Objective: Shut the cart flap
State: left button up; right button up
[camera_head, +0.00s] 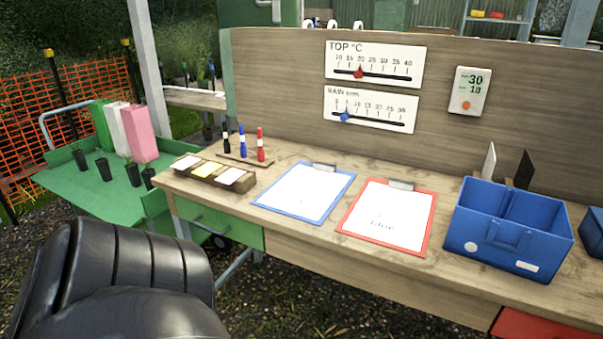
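The green cart (122,189) stands at the left, beside the workbench's left end. Its bed is open to view and carries several black pots and upright bags. A green panel (157,205) shows at the cart's right side, close to the bench leg. I cannot tell whether this panel is the flap, or how far the flap stands open. The cart's near lower part is partly hidden behind a large black ribbed shape (120,270). Neither of my grippers is in view.
The wooden workbench (310,228) holds a blue clipboard (303,188), a red clipboard (388,215), a blue bin (508,237), a small tray and markers. A green drawer front (225,228) is under its left end. An orange mesh fence (50,110) stands behind the cart.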

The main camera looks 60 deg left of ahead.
aim_at(100, 209)
jog(key=u, duration=4.2)
jog(key=i, duration=3.3)
jog(key=z, duration=1.25)
